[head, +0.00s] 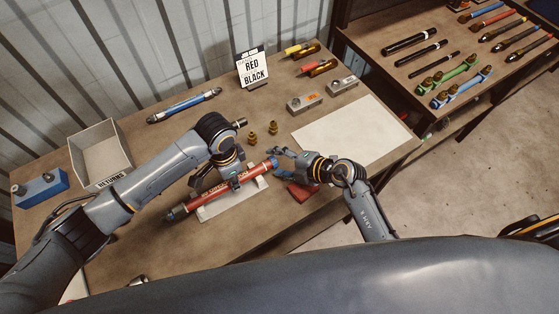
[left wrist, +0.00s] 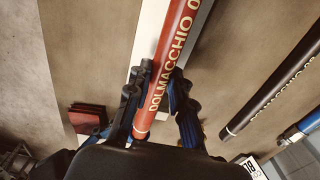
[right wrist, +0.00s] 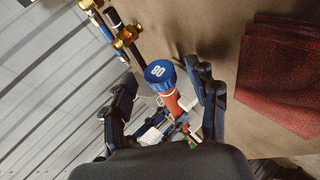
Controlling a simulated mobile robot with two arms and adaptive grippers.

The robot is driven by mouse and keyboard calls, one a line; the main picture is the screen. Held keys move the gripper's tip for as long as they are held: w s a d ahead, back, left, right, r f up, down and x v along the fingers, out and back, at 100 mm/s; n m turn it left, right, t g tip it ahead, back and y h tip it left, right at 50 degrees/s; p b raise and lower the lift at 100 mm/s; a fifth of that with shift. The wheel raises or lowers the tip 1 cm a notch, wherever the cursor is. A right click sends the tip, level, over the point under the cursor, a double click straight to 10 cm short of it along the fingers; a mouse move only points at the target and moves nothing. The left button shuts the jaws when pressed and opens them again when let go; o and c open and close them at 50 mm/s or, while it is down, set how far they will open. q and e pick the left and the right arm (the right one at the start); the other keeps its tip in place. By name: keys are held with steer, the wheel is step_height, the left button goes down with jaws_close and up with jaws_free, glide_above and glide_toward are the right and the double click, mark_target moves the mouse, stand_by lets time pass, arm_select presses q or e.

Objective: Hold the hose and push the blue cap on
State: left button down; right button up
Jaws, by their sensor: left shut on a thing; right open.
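The red hose (head: 205,200) lies along a pale cradle on the bench, with lettering on its side. My left gripper (head: 233,180) is shut around it; the left wrist view shows the fingers on both sides of the hose (left wrist: 178,42). The blue cap (right wrist: 160,73) is at the hose's right end, in line with it; I cannot tell how far on it sits. My right gripper (head: 277,158) is open, its fingers apart on either side of the cap, with no clear contact visible.
A red cloth (head: 302,192) lies just below my right gripper. A black hose (left wrist: 275,88) lies near my left gripper. A white sheet (head: 352,135) is clear.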

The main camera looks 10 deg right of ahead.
steer(key=v, duration=1.2)
arm_select(q)
steer(key=c, duration=1.1)
jaws_free()
